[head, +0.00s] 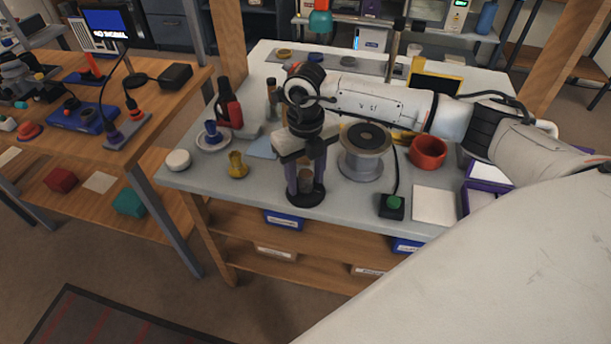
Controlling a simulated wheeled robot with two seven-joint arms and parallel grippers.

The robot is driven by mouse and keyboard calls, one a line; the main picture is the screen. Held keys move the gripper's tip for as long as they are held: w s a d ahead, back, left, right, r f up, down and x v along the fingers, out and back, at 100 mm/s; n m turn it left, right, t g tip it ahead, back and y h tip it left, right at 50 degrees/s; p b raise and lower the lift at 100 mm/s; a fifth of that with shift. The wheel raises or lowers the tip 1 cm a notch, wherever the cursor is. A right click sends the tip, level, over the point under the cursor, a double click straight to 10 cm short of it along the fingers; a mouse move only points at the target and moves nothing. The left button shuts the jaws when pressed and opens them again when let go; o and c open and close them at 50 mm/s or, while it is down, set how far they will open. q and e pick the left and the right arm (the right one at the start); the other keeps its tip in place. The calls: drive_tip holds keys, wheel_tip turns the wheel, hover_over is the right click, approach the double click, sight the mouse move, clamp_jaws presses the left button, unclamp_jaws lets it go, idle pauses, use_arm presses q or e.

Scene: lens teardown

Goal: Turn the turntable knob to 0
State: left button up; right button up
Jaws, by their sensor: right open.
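My right gripper (305,192) points down over the front middle of the grey table. Its two fingers are apart, on either side of a small brown upright piece (305,180) on a round black base (307,198). This may be the turntable knob; I cannot tell whether the fingers touch it, and no scale or number is readable. A silver round stand (365,165) with a dark ringed top, possibly the turntable, stands just right of the gripper. My left gripper is not in view.
A green button on a black box (392,206), a white pad (435,205) and a red bowl (428,152) lie to the right.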

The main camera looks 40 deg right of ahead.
drive_tip(key=c, duration=1.1)
drive_tip(key=shift+o, duration=0.2)
